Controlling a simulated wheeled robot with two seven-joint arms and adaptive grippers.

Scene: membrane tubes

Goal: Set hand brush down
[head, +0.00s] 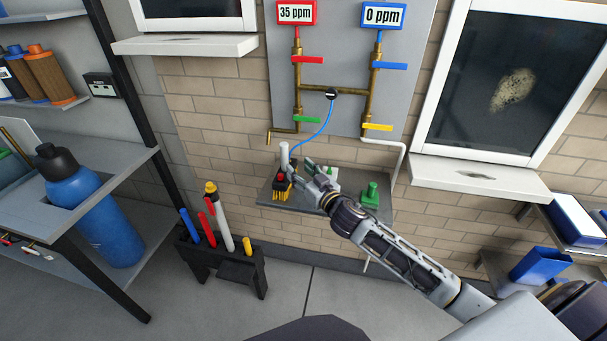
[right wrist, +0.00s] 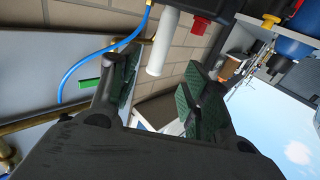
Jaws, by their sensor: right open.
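A small dark item with a red top and yellow bristle-like strips (head: 282,188) stands on the left part of the grey wall shelf (head: 312,208); it may be the hand brush, but it is too small to be sure. A white tube (head: 284,154) rises just above it. My right gripper (head: 297,172) is beside them, over the shelf. In the right wrist view its green-padded fingers (right wrist: 160,95) are apart with nothing gripped. The white tube (right wrist: 163,45) shows beyond the fingertips, with a red part (right wrist: 207,30) to its right. My left gripper is out of view.
A green item (head: 371,194) stands at the shelf's right. Brass pipes with coloured valves and a blue hose (head: 323,130) are above. A black floor rack (head: 221,262) holds coloured-handled tools. A blue bottle (head: 90,210) stands at left. The floor between is clear.

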